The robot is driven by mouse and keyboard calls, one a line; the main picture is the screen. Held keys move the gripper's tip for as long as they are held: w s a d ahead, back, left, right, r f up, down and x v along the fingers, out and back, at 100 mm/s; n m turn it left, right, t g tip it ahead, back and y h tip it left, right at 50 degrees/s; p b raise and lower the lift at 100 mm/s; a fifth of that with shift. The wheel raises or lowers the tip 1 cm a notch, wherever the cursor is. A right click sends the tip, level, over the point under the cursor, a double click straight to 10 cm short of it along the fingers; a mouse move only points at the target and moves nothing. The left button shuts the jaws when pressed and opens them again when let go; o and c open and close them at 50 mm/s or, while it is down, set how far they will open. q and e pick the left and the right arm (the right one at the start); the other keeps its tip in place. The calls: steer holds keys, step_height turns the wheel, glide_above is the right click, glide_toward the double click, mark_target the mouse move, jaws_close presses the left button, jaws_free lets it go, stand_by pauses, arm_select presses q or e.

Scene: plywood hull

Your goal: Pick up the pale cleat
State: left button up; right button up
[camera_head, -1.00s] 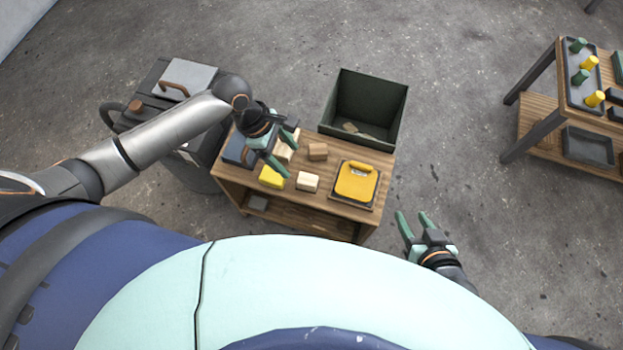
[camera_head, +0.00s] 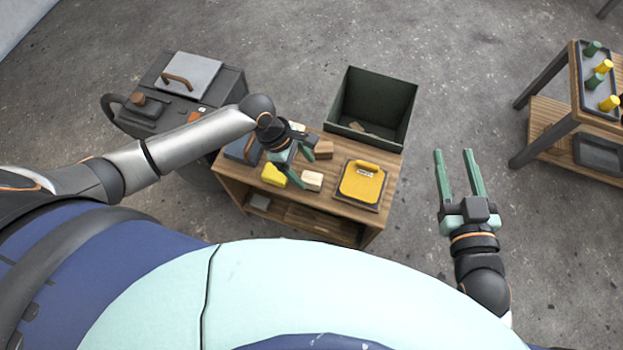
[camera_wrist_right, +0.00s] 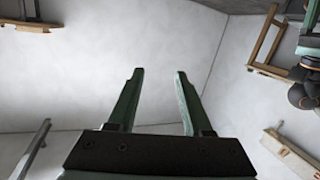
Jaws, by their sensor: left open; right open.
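A pale block (camera_head: 312,181), which looks like the pale cleat, lies on the wooden bench top (camera_head: 330,205) between a yellow block (camera_head: 273,176) and a yellow tool. My left gripper (camera_head: 301,174) is open just above the blocks, its fingers by the pale block's upper left side. I cannot tell whether it touches anything. A second pale block, seen earlier, is now mostly hidden by this gripper. My right gripper (camera_head: 454,155) is open and empty over the floor right of the bench; its spread fingers also show in the right wrist view (camera_wrist_right: 160,72).
A brown block (camera_head: 323,149) and a yellow tool on a dark tray (camera_head: 362,184) share the bench. A dark green bin (camera_head: 372,110) stands behind it. A dark machine (camera_head: 180,95) is at left, a second bench (camera_head: 550,140) at right. Floor between the benches is clear.

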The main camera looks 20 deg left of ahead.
mark_target(311, 178)
arm_select(q)
steer(key=b+x, duration=0.2)
steer(key=x, duration=0.2)
steer(key=shift+s+d+f, duration=0.15)
steer(key=shift+d, duration=0.1)
arm_select(e)
step_height(311, 178, up, 14)
steer(key=s+n+t+y, duration=0.1)
steer(key=n+t+y, duration=0.2)
steer(key=t+y, duration=0.1)
steer(key=shift+s+a+t, duration=0.15)
steer(key=shift+a+t, duration=0.3)
steer(key=shift+t, duration=0.25)
arm_select(q)
jaws_close()
